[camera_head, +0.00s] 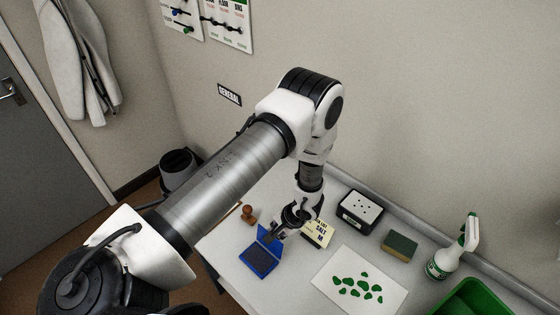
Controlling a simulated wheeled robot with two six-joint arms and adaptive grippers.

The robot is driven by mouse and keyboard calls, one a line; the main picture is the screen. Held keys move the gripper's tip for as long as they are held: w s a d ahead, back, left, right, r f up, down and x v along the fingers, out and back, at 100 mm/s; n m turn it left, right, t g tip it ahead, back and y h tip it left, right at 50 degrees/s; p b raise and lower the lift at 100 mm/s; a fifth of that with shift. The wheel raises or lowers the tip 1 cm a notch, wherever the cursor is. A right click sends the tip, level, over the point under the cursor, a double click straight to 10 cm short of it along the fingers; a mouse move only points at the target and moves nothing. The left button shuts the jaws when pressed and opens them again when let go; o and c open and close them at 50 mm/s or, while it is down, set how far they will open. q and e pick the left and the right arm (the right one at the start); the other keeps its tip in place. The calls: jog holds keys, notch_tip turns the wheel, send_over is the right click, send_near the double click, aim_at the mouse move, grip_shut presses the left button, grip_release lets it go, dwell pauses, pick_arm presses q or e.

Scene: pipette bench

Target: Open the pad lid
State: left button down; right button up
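The blue ink pad (258,260) lies on the bench near its left front edge, with its dark blue inner surface showing. Its blue lid (263,236) stands raised along the pad's far side, tilted up. My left gripper (272,238) points down at the lid's right part, with its fingertips at or just in front of it. The fingers are small and overlap the lid, so I cannot tell if they touch it or whether they are open or shut. My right gripper is not in view.
A wooden stamp (248,214) stands left of the lid. A yellow-and-black card (319,234) is right of my gripper. Farther right are a white sheet with green shapes (335,298), a black-and-white box (360,211), a sponge (399,246), a spray bottle (438,265) and a green bin (460,300).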

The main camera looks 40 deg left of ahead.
pick_arm(q)
jog(key=shift+w+g, duration=0.25)
jog(key=shift+g, duration=0.05)
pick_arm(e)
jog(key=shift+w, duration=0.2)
pick_arm(q)
jog(key=shift+r, duration=0.1)
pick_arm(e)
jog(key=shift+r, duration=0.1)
pick_arm(q)
jog(key=c, duration=1.2)
grip_release()
jog(key=shift+o, duration=0.8)
jog(key=shift+s+d, duration=0.1)
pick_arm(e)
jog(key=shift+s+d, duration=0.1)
pick_arm(q)
jog(key=shift+d+r, duration=0.1)
jog(key=shift+r, duration=0.2)
jog(key=v, duration=1.1)
jog(key=shift+d+r, duration=0.15)
jog(key=shift+r, duration=0.05)
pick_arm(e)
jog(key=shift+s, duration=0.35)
